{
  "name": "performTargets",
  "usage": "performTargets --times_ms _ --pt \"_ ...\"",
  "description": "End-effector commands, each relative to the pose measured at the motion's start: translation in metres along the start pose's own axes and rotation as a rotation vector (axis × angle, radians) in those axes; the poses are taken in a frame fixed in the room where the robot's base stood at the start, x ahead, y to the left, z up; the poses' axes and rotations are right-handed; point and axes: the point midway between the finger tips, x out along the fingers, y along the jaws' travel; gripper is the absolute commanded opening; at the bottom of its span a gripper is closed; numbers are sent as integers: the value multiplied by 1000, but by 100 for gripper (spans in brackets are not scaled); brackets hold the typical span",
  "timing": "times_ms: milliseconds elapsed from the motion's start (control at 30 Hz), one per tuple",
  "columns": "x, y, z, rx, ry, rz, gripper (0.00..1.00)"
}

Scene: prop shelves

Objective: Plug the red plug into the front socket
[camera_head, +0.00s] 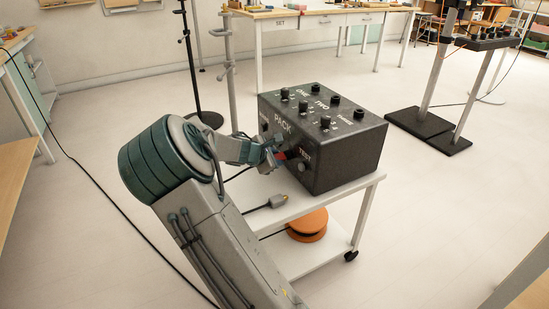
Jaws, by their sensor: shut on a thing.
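A black box (349,160) with knobs and white lettering stands on a small white cart. My gripper (281,157) is at the box's left front face, shut on the red plug (281,156), of which only a small red patch shows. The plug is at or very close to that face. I cannot tell whether it is in a socket, as my gripper hides the spot. A round knob or socket shows low on the face near the "TEST" label (305,156).
A grey plug with a cable (277,201) lies on the cart top (300,205). An orange round object (308,224) sits on the lower shelf. A stand (205,118) is behind my arm. Workbenches line the back, and the floor right of the cart is clear.

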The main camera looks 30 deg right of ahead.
Motion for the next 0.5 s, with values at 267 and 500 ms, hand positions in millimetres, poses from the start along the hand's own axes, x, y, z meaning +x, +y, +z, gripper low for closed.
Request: performTargets --times_ms 267,500 --pt "3 0 4 3 -4 -1 0" --pt "2 0 2 1 -2 1 52"
